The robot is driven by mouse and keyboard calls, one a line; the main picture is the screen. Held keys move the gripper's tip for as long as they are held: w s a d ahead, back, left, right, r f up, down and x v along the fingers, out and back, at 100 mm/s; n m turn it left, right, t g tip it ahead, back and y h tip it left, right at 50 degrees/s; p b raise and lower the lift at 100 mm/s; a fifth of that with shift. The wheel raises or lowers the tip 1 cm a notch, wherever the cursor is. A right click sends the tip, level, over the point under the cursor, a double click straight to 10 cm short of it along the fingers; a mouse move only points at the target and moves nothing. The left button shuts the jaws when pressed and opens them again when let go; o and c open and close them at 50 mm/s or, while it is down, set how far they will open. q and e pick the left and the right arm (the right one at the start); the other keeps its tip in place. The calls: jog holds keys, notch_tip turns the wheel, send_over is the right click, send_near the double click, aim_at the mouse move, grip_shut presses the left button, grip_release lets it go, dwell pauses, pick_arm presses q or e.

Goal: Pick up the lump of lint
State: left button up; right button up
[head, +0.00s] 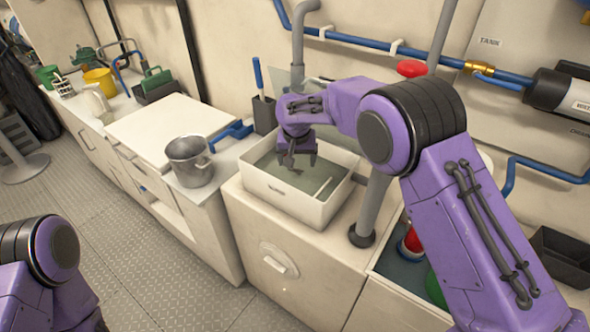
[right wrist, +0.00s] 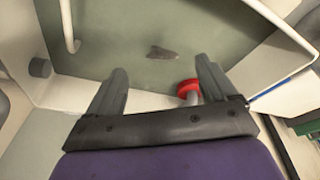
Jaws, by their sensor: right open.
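The lump of lint (right wrist: 162,53) is a small, flat, dark grey-brown scrap. In the right wrist view it lies on the grey-green floor of the white basin (head: 282,201), ahead of my fingertips and about midway between them. My right gripper (head: 297,158) hangs over the basin, pointing down. In the right wrist view my right gripper (right wrist: 160,80) has its two grey fingers wide apart with nothing between them. In the head view the gripper blocks much of the basin's middle, and I cannot make out the lint there. My left arm shows at the lower left, its gripper out of frame.
A metal pot (head: 189,163) stands on the counter left of the basin. A grey pipe (head: 372,205) rises at the basin's right. A red round handle (right wrist: 189,87) shows near the right finger. Basin walls surround the lint.

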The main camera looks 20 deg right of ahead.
aim_at(296, 171)
jog(key=shift+d+f, duration=0.1)
jog(key=shift+f, duration=0.3)
jog(key=x, duration=0.2)
jog(key=p+x, duration=0.1)
jog(key=x, duration=0.2)
jog(key=shift+w+f, duration=0.25)
jog(key=shift+w, duration=0.15)
jog(key=shift+s+r, duration=0.1)
jog(key=shift+s, duration=0.05)
jog(key=c, duration=1.1)
